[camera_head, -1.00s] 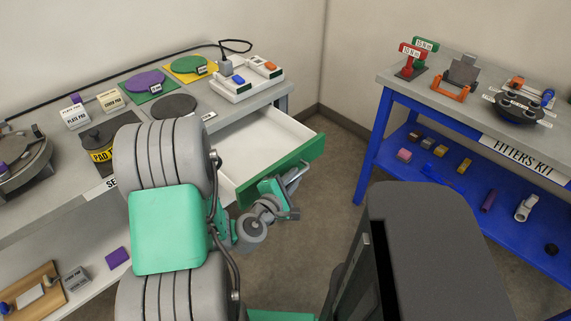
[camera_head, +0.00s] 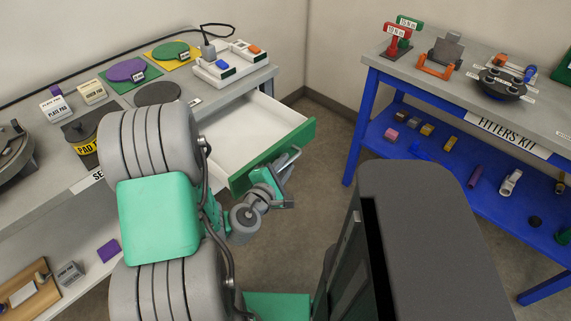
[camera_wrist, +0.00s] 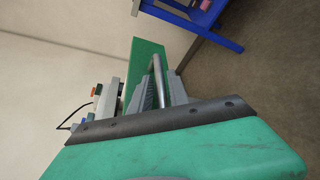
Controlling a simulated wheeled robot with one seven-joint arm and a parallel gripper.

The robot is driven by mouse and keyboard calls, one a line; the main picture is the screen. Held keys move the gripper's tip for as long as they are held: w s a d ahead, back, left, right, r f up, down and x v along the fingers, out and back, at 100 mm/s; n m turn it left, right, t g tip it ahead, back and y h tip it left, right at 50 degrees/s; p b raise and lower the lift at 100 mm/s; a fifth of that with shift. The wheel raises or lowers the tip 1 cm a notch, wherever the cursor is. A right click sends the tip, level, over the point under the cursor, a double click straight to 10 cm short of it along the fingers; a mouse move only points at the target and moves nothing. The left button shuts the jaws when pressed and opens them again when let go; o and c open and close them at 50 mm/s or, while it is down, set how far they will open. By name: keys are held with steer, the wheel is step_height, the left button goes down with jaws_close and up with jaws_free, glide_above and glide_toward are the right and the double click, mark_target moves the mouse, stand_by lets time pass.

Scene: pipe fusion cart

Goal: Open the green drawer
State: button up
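The green drawer is pulled out from under the grey bench, and its green front (camera_head: 296,141) stands well clear of the bench edge. Its white interior (camera_head: 250,125) looks empty where I can see it. A grey bar handle is on the front. My gripper (camera_head: 284,168) is at this handle, on the outer side of the drawer front. In the wrist view the bar handle (camera_wrist: 158,78) runs between the two grey ribbed fingers of my gripper (camera_wrist: 161,92), which sit close on either side of it. My arm hides the drawer's lower left part.
The grey bench (camera_head: 262,77) carries coloured pads, labels and a white tray (camera_head: 228,66). A blue-framed table (camera_head: 360,125) with tools and a lower shelf stands at right. Bare floor (camera_head: 312,190) lies between the drawer and this table.

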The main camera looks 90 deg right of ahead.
steer(key=v, duration=0.7)
steer(key=shift+a+b, duration=0.15)
steer(key=shift+b, duration=0.25)
